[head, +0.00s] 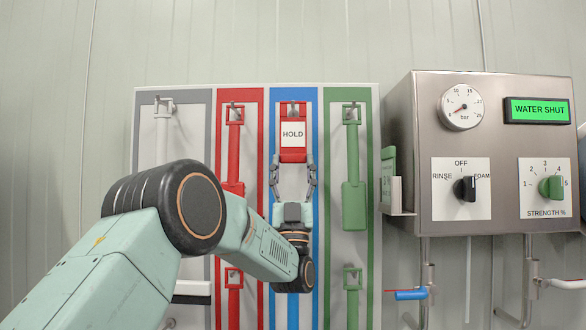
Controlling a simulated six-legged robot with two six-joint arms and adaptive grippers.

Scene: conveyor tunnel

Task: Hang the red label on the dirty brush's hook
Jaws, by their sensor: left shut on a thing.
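The red label (293,153) has a white panel reading HOLD and a square loop at its top. My left gripper (293,163) is shut on its lower edge and holds it upright in front of the blue lane (306,98) of the tool board. The label's loop lines up with the blue lane's upper hook (293,108). I cannot tell whether the loop is around the hook or only in front of it. My gripper and arm hide most of what hangs in the blue lane, and no dirt shows on any brush. My right gripper is not in view.
A red brush (235,145) and a green brush (353,205) hang in the lanes on either side. A steel control box (410,130) stands out at the right, its display reading WATER SHUT. A green card sits in a holder (396,190) on its side.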

